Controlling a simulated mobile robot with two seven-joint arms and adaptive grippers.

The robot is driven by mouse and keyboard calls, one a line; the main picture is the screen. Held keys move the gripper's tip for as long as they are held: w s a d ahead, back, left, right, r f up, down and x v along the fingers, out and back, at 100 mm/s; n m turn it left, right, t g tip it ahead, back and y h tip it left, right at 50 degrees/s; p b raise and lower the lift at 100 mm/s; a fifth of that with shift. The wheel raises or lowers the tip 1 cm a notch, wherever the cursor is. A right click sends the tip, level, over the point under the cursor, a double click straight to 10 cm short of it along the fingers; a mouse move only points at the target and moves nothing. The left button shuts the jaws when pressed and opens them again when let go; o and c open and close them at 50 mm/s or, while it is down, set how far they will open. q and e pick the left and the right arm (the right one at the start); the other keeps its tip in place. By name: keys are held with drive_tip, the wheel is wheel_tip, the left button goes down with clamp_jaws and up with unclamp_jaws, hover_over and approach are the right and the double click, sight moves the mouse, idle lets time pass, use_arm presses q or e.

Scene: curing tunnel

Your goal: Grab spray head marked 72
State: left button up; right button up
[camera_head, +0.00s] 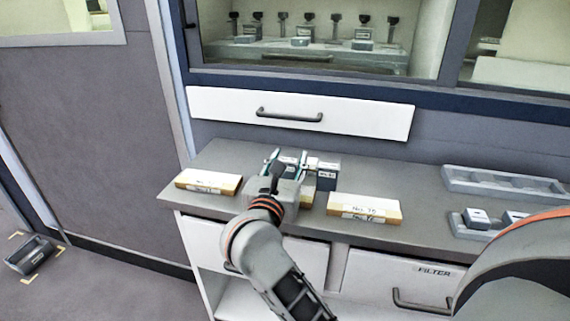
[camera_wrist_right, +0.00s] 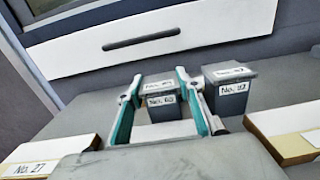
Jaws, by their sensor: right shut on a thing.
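My right gripper (camera_head: 289,160) is over the middle of the counter, and its fingers also show in the wrist view (camera_wrist_right: 160,82). It is shut on a small grey block (camera_wrist_right: 164,104), whose label looks like No. 60, though the digits are unclear. A second grey block (camera_wrist_right: 231,90) stands just right of it, also in the head view (camera_head: 327,176); its label could be No. 12 or No. 72. I cannot make out a sure 72 anywhere. My left gripper is not in view.
A box marked No. 27 (camera_wrist_right: 30,168) lies left and a box marked No. 76 (camera_head: 363,209) right. A grey tray (camera_head: 503,186) and small blocks (camera_head: 476,217) are farther right. Above are a drawer (camera_head: 230,107) and a glazed chamber with several spray heads (camera_head: 309,23).

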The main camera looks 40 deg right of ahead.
drive_tip(key=shift+s+r, duration=0.1)
drive_tip(key=shift+r, duration=0.1)
drive_tip(key=shift+f, duration=0.25)
drive_tip(key=o, duration=1.4)
